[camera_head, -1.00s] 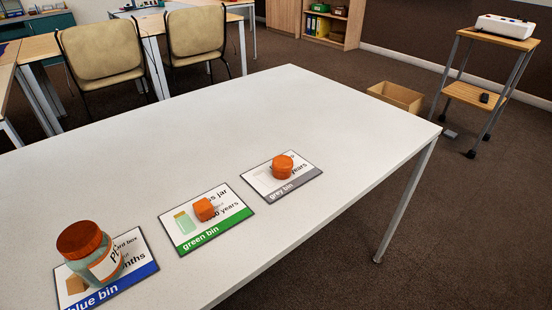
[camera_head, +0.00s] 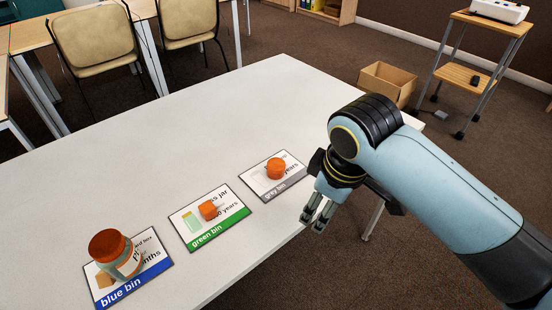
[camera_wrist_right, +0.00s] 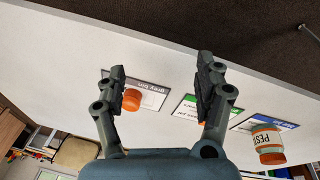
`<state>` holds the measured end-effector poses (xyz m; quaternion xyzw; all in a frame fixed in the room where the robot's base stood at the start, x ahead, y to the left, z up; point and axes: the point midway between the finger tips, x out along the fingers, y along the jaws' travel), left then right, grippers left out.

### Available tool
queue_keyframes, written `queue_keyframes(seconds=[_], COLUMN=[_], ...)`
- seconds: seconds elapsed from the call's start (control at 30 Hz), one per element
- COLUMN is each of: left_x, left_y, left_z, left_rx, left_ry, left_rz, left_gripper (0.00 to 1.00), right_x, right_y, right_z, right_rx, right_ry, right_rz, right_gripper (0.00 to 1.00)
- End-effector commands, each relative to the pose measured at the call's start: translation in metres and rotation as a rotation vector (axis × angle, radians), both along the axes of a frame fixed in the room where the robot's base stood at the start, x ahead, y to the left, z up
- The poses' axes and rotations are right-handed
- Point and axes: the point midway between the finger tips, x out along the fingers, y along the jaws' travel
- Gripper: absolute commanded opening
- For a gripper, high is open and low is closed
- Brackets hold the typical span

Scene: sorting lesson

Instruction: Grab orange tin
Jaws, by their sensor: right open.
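A small round orange tin (camera_head: 276,168) sits on the grey bin card (camera_head: 256,183), the right-hand card of three. In the right wrist view the tin (camera_wrist_right: 132,100) appears beside the left-hand finger, inside the gap. My right gripper (camera_head: 312,221) is open and empty, pointing down near the table's front edge. It is apart from the tin, to its right and nearer me. The open fingers (camera_wrist_right: 160,68) also show in the wrist view. My left gripper is not in view.
A small orange block (camera_head: 208,210) sits on the green bin card (camera_head: 204,243). A jar with an orange lid (camera_head: 112,252) stands on the blue bin card (camera_head: 152,271). The white table (camera_head: 200,130) is clear behind the cards. A cardboard box (camera_head: 388,82) stands on the floor beyond.

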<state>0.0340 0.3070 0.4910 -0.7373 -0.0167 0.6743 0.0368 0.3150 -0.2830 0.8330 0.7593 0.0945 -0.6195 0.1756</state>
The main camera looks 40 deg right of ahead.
Motion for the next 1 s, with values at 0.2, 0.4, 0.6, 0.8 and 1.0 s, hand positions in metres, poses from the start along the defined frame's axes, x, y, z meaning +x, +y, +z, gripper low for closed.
queue_keyframes(seconds=[0.2, 0.4, 0.6, 0.8, 1.0], left_x=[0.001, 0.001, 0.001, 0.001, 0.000], left_y=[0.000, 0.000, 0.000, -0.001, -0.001], left_z=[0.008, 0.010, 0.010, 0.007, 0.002], left_rx=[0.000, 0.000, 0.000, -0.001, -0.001], left_ry=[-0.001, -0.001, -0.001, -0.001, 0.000], left_rz=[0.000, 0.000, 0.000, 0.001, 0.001], left_gripper=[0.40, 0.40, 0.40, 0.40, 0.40], right_x=[0.054, 0.114, 0.165, 0.175, 0.177], right_y=[-0.004, -0.010, -0.014, -0.014, -0.015], right_z=[0.016, 0.025, 0.038, 0.022, -0.009], right_rx=[-0.034, -0.049, -0.044, -0.038, -0.039], right_ry=[0.059, 0.132, 0.192, 0.208, 0.206], right_rz=[0.211, 0.450, 0.674, 0.730, 0.728], right_gripper=[0.70, 0.70, 0.70, 0.70, 0.70])
